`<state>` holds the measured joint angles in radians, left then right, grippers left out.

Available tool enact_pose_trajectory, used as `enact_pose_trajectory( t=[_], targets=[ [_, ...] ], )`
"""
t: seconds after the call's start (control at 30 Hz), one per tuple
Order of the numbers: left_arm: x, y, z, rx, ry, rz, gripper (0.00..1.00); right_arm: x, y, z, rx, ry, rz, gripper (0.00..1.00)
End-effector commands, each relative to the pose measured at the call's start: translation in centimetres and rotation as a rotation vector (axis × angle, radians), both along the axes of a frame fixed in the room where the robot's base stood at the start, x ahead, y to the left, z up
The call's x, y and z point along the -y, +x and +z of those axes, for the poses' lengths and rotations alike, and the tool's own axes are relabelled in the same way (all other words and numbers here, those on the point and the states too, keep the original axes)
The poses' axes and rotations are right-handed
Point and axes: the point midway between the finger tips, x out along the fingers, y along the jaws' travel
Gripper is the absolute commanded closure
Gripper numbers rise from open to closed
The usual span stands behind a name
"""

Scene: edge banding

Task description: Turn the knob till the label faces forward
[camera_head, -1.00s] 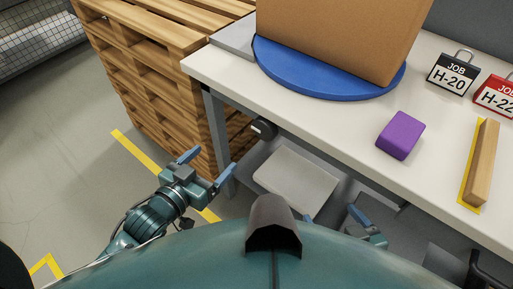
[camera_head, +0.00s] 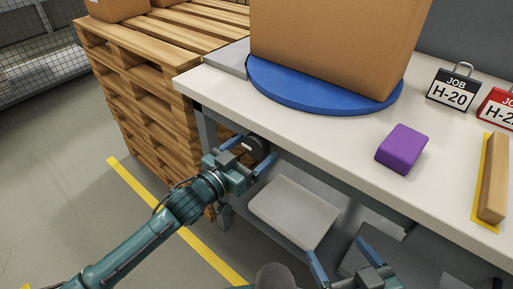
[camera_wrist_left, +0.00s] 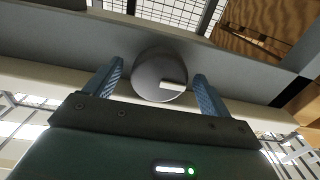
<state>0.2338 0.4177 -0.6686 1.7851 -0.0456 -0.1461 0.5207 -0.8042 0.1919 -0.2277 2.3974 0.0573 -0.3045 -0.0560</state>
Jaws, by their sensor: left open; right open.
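The knob (camera_head: 256,146) is a dark round knob on the front of the bench, under the tabletop's edge. In the left wrist view the knob (camera_wrist_left: 158,76) is a grey disc with a pale bar mark near its lower right. A cardboard box (camera_head: 330,45) stands on a blue turntable (camera_head: 325,97); no label shows on its visible faces. My left gripper (camera_head: 250,155) is open, with one finger on each side of the knob; a gap shows on both sides in the wrist view. My right gripper (camera_head: 342,262) is open and empty, low in front of the bench.
A purple block (camera_head: 402,149), a wooden bar (camera_head: 494,178) on a yellow strip, and black H-20 (camera_head: 451,90) and red job tags (camera_head: 497,108) are on the white bench (camera_head: 300,125). A pallet stack (camera_head: 140,85) stands left. A pale panel (camera_head: 294,212) sits below the bench.

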Motion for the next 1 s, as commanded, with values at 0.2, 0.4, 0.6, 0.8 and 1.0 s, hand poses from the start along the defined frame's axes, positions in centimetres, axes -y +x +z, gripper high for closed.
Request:
enact_pose_trajectory(
  t=[0.2, 0.4, 0.6, 0.8, 1.0],
  targets=[
    [1.2, 1.6, 0.0, 0.000, 0.001, 0.001, 0.18, -0.1, 0.0, -0.5, -0.005, -0.009, 0.006, 0.15],
    [1.3, 1.8, 0.0, -0.002, 0.001, 0.001, 0.18, -0.1, 0.0, -0.6, -0.008, -0.011, 0.007, 0.15],
    [1.3, 1.8, 0.0, -0.001, 0.001, 0.001, 0.24, -0.2, 0.0, -0.5, -0.007, -0.010, 0.008, 0.15],
    [1.3, 1.8, 0.0, -0.001, 0.001, 0.001, 0.41, -0.2, 0.0, -0.5, -0.004, -0.009, 0.009, 0.15],
    [1.3, 1.8, -0.1, -0.001, 0.001, 0.000, 0.57, -0.2, 0.1, -0.4, -0.003, -0.009, 0.009, 0.15]
  ],
)
